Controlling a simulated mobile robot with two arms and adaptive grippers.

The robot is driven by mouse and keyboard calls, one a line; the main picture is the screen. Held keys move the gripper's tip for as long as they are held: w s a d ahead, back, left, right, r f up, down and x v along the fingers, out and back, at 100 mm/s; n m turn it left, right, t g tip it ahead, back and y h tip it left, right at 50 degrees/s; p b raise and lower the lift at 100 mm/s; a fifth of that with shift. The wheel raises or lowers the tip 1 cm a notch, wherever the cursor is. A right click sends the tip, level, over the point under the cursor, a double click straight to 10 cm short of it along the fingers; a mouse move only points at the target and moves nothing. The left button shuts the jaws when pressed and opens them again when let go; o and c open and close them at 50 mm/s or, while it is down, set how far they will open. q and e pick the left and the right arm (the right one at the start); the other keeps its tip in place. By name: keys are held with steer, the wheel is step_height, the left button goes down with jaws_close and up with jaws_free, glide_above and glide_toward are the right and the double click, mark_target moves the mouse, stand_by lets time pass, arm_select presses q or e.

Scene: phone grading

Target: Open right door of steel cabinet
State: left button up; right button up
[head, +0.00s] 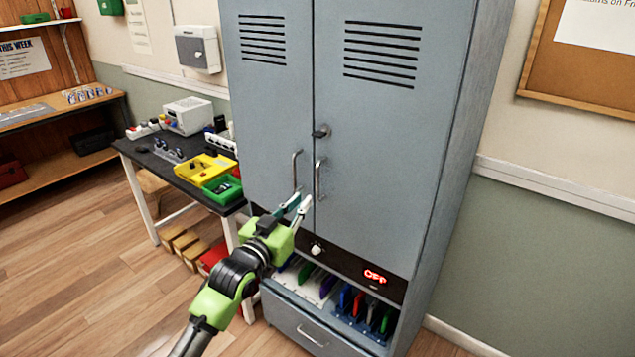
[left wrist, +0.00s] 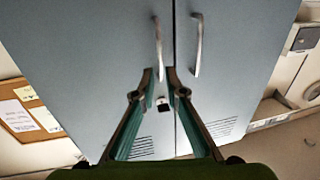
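The grey steel cabinet (head: 465,150) stands with both doors shut. Its right door (head: 390,150) has a vertical bar handle (head: 319,180) near the centre seam, with a key lock (head: 321,131) above. The left door (head: 270,110) has a matching handle (head: 295,170). My left gripper (head: 300,204) is open and empty, low in front of the handles. In the left wrist view, which looks upside down, its fingertips (left wrist: 160,78) spread to either side of the line of the right door's handle (left wrist: 158,48). I cannot tell whether they touch it. My right gripper is out of view.
Below the doors are a panel with a knob (head: 316,249) and a red OFF display (head: 375,277), an open rack of coloured phones (head: 360,305) and a drawer (head: 310,330). A black-topped table (head: 150,160) with bins stands left.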

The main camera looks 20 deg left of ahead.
mark_target(317, 185)
arm_select(q)
steer(key=w, duration=0.3)
steer(key=w+d+p, duration=0.1)
steer(key=w, duration=0.6)
steer(key=shift+d+f+p, duration=0.1)
steer(key=shift+d+p, duration=0.2)
jaws_close()
